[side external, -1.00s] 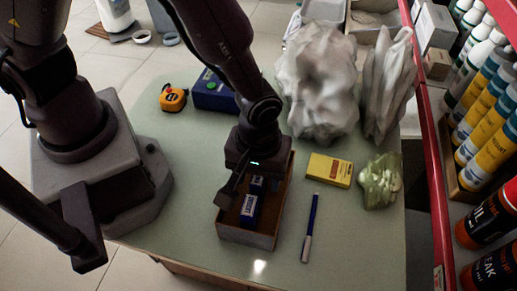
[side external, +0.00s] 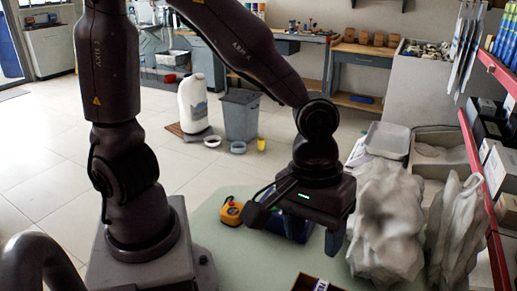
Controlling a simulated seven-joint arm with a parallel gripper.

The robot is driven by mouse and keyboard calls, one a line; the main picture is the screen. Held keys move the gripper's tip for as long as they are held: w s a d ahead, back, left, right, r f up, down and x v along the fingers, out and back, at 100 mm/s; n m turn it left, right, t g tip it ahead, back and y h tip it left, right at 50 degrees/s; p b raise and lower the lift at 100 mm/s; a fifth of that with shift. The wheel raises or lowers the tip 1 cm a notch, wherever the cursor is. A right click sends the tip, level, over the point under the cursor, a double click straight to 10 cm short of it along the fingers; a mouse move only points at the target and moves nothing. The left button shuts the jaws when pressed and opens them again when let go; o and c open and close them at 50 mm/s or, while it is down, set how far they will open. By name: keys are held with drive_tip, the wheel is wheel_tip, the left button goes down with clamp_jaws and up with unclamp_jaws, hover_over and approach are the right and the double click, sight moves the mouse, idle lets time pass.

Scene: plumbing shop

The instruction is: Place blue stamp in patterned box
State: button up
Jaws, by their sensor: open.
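My gripper (side external: 294,236) is open and raised above the table, its two fingers spread wide with nothing between them. The open brown box (side external: 300,284) is cut off by the bottom edge of the view, below my gripper. A blue item with a white label (side external: 322,286), apparently the blue stamp, shows inside it, mostly out of frame. The box's pattern cannot be made out.
An orange-yellow tape measure (side external: 231,213) and a blue case (side external: 297,230), partly hidden by my gripper, are on the green table (side external: 215,243). A red-edged shelf (side external: 483,170) is at far right.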

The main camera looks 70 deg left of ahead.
drive_tip(key=s+a+r+m+t, duration=0.2)
drive_tip(key=a+r+m, duration=0.1)
drive_tip(key=a+r, duration=0.3)
drive_tip(key=s+a+r+m+t+y, duration=0.1)
drive_tip(key=s+a+r+m+t, duration=0.2)
drive_tip(key=a+r, duration=0.3)
drive_tip(key=shift+s+a+r+m+y, duration=0.15)
drive_tip(key=shift+s+a+m+y, duration=0.2)
drive_tip(key=shift+a, duration=0.7)
